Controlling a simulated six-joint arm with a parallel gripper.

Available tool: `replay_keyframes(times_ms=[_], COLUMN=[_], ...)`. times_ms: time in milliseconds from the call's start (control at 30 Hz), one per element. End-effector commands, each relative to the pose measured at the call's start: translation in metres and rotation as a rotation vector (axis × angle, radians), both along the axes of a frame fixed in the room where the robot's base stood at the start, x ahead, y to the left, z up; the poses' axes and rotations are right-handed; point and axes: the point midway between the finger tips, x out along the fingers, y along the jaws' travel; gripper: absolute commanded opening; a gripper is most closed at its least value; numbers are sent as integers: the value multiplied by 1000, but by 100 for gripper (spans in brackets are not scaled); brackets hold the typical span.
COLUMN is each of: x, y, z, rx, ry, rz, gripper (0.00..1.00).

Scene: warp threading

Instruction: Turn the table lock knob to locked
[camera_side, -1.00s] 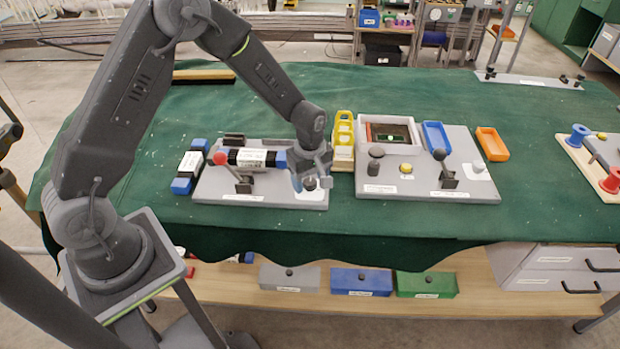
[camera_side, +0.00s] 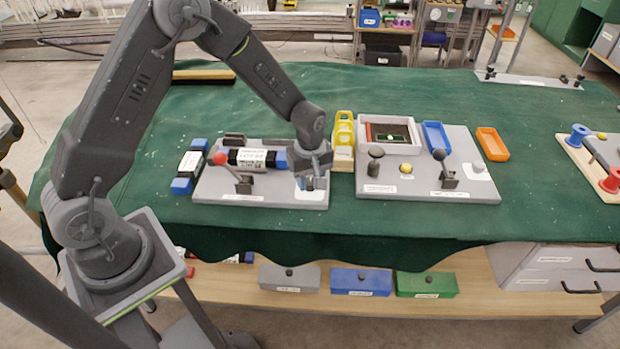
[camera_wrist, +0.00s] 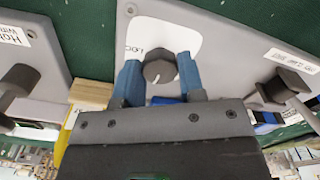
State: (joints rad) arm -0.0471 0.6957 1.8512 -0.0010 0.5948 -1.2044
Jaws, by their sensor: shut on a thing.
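The lock knob (camera_wrist: 159,69) is a small dark faceted knob with a white pointer line, on a white label patch (camera_wrist: 185,40) of the grey panel (camera_wrist: 217,58). In the wrist view the pointer line slants toward the picture's bottom, and the letters "LOC" show left of the knob, partly covered by a finger. My gripper (camera_wrist: 159,80) is shut on the knob, one blue finger on each side. In the side view my gripper (camera_side: 312,183) is at the right front of the left grey panel (camera_side: 262,197) and hides the knob.
A yellow holder (camera_side: 344,130) stands close on the right, beside a second panel (camera_side: 400,186) with a dark-ball lever (camera_side: 440,155). Green cloth is free in front.

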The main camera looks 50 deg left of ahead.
Motion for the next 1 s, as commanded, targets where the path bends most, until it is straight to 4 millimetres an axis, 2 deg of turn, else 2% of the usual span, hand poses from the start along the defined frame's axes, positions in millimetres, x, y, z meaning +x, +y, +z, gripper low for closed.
replay_keyframes(times_ms=[1000], x=[0], y=[0], z=[0], rx=[2], ry=[-1], rz=[-938], gripper=[13])
